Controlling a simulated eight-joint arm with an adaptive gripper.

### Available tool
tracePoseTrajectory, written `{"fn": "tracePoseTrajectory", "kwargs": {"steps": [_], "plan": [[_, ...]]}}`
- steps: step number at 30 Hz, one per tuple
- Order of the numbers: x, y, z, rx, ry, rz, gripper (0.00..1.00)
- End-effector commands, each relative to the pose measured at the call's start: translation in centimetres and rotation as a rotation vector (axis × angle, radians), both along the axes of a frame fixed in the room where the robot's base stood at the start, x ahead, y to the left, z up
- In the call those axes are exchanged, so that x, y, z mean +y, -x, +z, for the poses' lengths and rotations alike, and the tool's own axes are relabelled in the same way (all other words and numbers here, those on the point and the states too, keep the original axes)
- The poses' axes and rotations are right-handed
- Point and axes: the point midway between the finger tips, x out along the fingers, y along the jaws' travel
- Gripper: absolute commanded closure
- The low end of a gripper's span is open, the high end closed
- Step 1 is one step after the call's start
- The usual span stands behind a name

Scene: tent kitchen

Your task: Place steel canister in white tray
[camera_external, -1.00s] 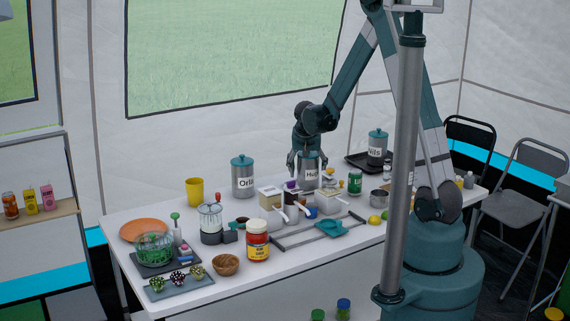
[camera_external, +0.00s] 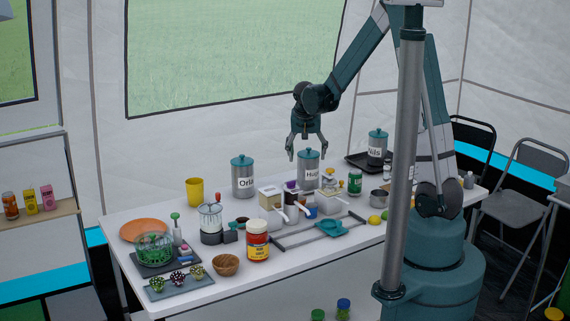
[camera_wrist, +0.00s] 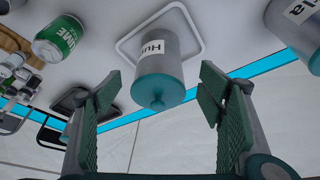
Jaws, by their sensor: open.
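A steel canister with a teal lid and a "Hu..." label (camera_external: 308,172) stands upright at the table's back. In the wrist view, this canister (camera_wrist: 158,62) stands inside the outline of a flat white tray (camera_wrist: 196,27); the tray is hard to make out in the external view. My gripper (camera_external: 307,146) is above the lid, fingers pointing down. In the wrist view, my gripper (camera_wrist: 158,92) is open and empty, the lid between and beyond its fingers. Two similar canisters stand nearby: "Orla" (camera_external: 242,182) to the left and "Nils" (camera_external: 377,148) on a dark tray (camera_external: 356,160).
The air above the table is clear.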

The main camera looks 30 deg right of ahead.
Motion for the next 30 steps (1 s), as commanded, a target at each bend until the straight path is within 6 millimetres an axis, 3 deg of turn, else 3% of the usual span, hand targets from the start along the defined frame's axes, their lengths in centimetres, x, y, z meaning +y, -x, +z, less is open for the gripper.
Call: {"fn": "tracePoseTrajectory", "kwargs": {"steps": [20,30], "plan": [[0.0,0.2,0.3,-0.001,0.0,0.006,0.32],[0.7,2.8,3.8,-0.014,-0.004,0.067,0.32]]}}
